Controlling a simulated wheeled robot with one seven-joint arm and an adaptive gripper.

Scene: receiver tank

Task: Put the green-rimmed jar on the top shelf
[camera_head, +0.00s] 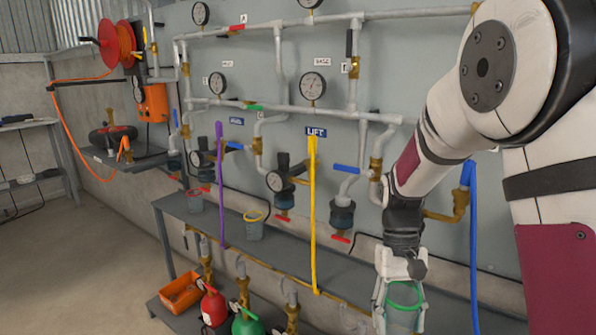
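The green-rimmed jar (404,316) is a clear, greenish jar at the bottom right of the head view. Its lower end meets the frame's bottom edge, so what lies under it is hidden. My gripper (400,302) points down over it, with a finger along each side, and looks shut on it. The long grey top shelf (285,252) runs along the wall under the pipes. The jar and gripper overlap its right part in the picture. I cannot tell the gap between jar and shelf.
A red-rimmed jar (195,202) and a yellow-rimmed jar (253,227) stand on the top shelf. Purple (220,185), yellow (313,215) and blue (474,250) hoses hang in front. Below are an orange bin (181,292) and red (213,308) and green (246,324) canisters.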

